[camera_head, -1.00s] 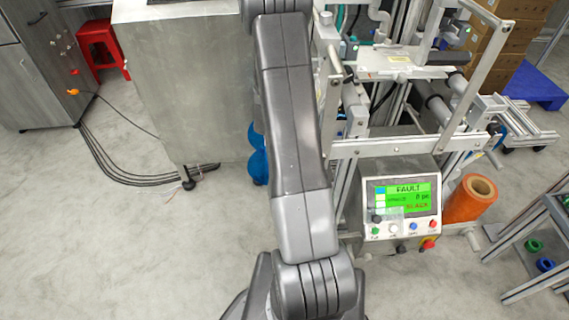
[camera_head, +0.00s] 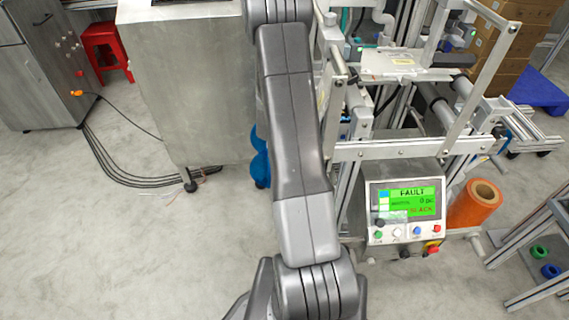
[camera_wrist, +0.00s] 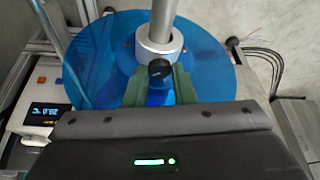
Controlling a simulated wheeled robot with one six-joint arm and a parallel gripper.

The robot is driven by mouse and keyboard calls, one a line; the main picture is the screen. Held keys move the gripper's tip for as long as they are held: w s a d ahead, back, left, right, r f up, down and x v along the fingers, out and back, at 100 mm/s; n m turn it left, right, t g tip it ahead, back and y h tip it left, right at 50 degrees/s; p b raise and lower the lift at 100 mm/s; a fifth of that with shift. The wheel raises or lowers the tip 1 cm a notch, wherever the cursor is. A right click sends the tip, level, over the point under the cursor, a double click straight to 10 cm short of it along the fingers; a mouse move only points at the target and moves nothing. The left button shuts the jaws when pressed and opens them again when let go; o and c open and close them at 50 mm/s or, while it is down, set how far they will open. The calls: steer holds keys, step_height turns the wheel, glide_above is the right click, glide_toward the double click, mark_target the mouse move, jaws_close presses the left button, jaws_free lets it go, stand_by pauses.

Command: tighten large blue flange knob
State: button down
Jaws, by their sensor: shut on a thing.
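The large blue flange (camera_wrist: 205,70) is a translucent blue disc that fills much of the wrist view. A silver shaft with a metal collar (camera_wrist: 160,43) passes through its middle. A small black knob (camera_wrist: 158,69) sticks out from the collar towards me. My gripper (camera_wrist: 158,80) has its green fingers on both sides of the knob and is shut on it. A blue part of the flange shows between the fingers below the knob. In the head view only a blue edge of the flange (camera_head: 260,158) shows beside my arm; my gripper is hidden there.
A control panel (camera_head: 404,213) with a green screen reading FAULT stands right of my arm. An orange roll (camera_head: 475,204) is beside it. A metal cabinet (camera_head: 185,85) stands left of my arm, with cables on the floor.

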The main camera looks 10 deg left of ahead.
steer(key=shift+a+r+m+p, duration=0.1)
steer(key=shift+r+m+p, duration=0.4)
steer(key=shift+p, duration=1.7)
steer(key=shift+m+h+p, duration=0.3)
steer(key=shift+p, duration=0.55)
steer(key=m+p, duration=0.2)
steer(key=p, duration=0.7)
steer(key=shift+a+t+h+p, duration=0.15)
steer(key=shift+t+h+p, duration=0.15)
steer(key=shift+h+p, duration=0.1)
steer(key=m+p, duration=0.2)
steer(key=p, duration=0.4)
steer(key=shift+a+f+h+p, duration=0.1)
steer(key=shift+f+h+p, duration=0.05)
steer(key=shift+h+p, duration=0.25)
steer(key=shift+f+m+h+p, duration=0.35)
steer(key=shift+m+p, duration=0.55)
steer(key=shift+p, duration=0.9)
steer(key=c, duration=1.2)
jaws_free()
steer(key=n+b, duration=0.1)
steer(key=b, duration=0.3)
steer(key=shift+f, duration=0.25)
